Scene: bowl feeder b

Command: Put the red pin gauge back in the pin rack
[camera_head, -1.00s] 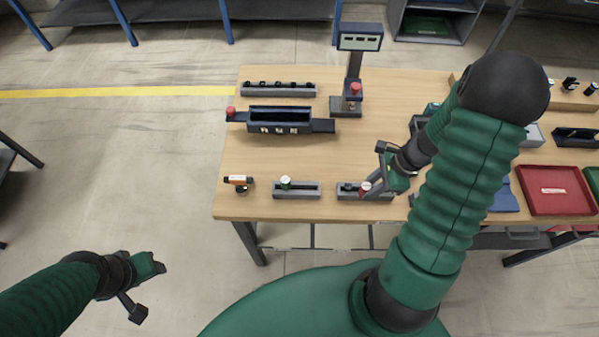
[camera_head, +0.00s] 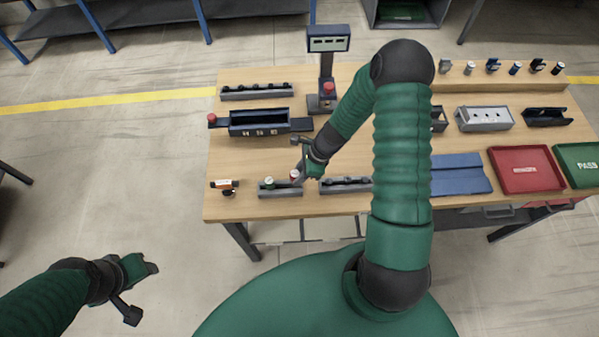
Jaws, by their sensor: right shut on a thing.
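My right gripper (camera_head: 298,172) is shut on the red pin gauge (camera_head: 294,175), whose pale and red top shows. It is over the right part of the left grey rack (camera_head: 280,190). I cannot tell whether the pin is in a hole or just above it. A green pin gauge with a pale top (camera_head: 268,182) stands in the left part of that rack. A second grey rack (camera_head: 345,186) with dark round spots is just right of it, partly behind my arm. My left gripper (camera_head: 150,268) hangs off the table at lower left; its fingers are unclear.
An orange and white device (camera_head: 223,185) sits left of the racks. A dark blue fixture (camera_head: 260,122) and a display post (camera_head: 327,75) stand behind. Red (camera_head: 527,187) and green (camera_head: 561,151) trays and a blue mat (camera_head: 458,190) lie to the right.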

